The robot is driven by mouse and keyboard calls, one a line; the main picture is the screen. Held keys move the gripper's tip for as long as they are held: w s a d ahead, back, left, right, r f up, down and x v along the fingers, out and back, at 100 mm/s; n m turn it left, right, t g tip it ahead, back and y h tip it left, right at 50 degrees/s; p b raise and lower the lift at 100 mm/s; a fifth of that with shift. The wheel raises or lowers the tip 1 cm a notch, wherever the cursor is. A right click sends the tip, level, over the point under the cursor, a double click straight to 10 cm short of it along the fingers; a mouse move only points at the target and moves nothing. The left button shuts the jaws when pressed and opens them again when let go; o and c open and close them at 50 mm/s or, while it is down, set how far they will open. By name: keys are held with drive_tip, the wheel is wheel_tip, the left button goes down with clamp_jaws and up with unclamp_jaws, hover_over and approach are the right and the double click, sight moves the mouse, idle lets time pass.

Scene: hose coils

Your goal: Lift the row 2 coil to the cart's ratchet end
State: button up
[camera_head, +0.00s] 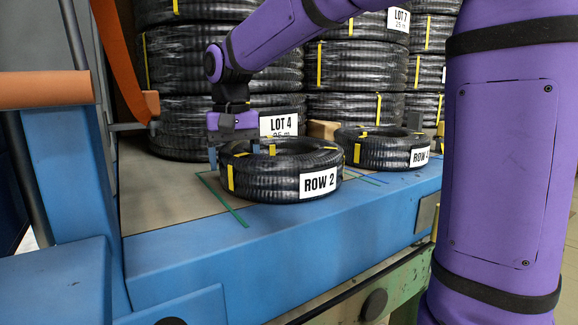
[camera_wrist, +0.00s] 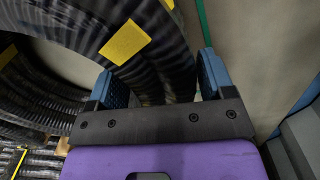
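The row 2 coil (camera_head: 318,161), black ribbed hose with yellow bands and a white "ROW 2" label, lies flat on the blue-edged grey deck in the head view. It fills the left of the wrist view (camera_wrist: 165,45). My gripper (camera_head: 241,152) points down over the coil's left side. Its blue fingers (camera_wrist: 157,72) stand apart, one in the coil's hole and one outside, with the coil's wall between them. A small gap shows beside the outer finger; contact at the inner finger is unclear. An orange strap (camera_head: 118,55) hangs at the left; I cannot make out a ratchet clearly.
A second "ROW" coil (camera_head: 376,148), its number unclear, lies close to the right. Tall wrapped stacks labelled LOT 4 (camera_head: 279,125) and LOT 7 (camera_head: 398,20) stand behind. A blue post with an orange bar (camera_head: 45,90) rises at left. Bare deck (camera_head: 150,190) lies left of the coil.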

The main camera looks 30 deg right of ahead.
drive_tip(key=c, duration=1.1)
drive_tip(key=shift+r, duration=0.75)
drive_tip(key=shift+c, duration=0.2)
drive_tip(key=shift+r, duration=2.85)
